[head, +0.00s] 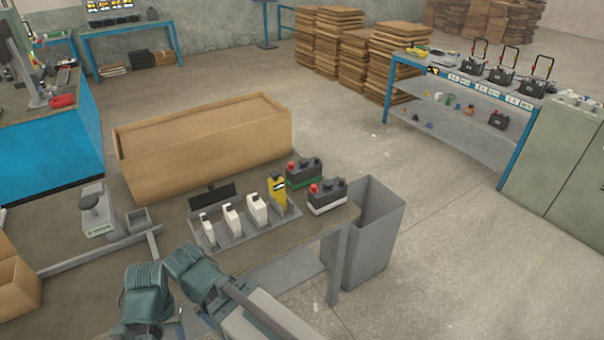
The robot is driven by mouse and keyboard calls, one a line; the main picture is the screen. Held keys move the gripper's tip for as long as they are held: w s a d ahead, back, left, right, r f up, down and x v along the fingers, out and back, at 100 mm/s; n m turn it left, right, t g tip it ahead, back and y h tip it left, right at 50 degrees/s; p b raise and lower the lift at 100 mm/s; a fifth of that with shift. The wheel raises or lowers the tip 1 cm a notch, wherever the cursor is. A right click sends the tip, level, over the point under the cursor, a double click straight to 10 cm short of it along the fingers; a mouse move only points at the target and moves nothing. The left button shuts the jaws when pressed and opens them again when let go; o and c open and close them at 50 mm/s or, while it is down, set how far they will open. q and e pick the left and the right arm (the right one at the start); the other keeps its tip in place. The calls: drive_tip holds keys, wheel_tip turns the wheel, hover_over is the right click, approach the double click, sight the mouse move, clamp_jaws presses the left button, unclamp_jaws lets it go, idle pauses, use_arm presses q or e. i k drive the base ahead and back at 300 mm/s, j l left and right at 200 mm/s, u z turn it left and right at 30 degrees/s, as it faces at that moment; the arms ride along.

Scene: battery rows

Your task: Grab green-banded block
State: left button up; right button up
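The green-banded block (304,176) is a dark battery with a red cap and a green band near its base. It stands upright on the brown-topped table (262,236), near its right end. A similar white-banded block (327,198) stands just in front and to the right of it, hiding part of its lower right side. Teal parts of my arms show at the bottom left of the view, well short of the blocks. I see no gripper fingers on either arm.
A grey rack with white bottles (232,217) and a yellow one (277,191) stands left of the blocks. A large cardboard box (200,150) lies behind. A grey bin (375,235) stands at the table's right end. Open floor is to the right.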

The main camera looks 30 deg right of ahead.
sight(306, 172)
drive_tip(key=i, duration=0.25)
drive_tip(key=i+j+z, duration=0.3)
drive_tip(key=l+z, duration=0.1)
drive_tip(key=z, duration=1.65)
drive_tip(key=i+z, duration=0.2)
drive_tip(key=i, duration=0.3)
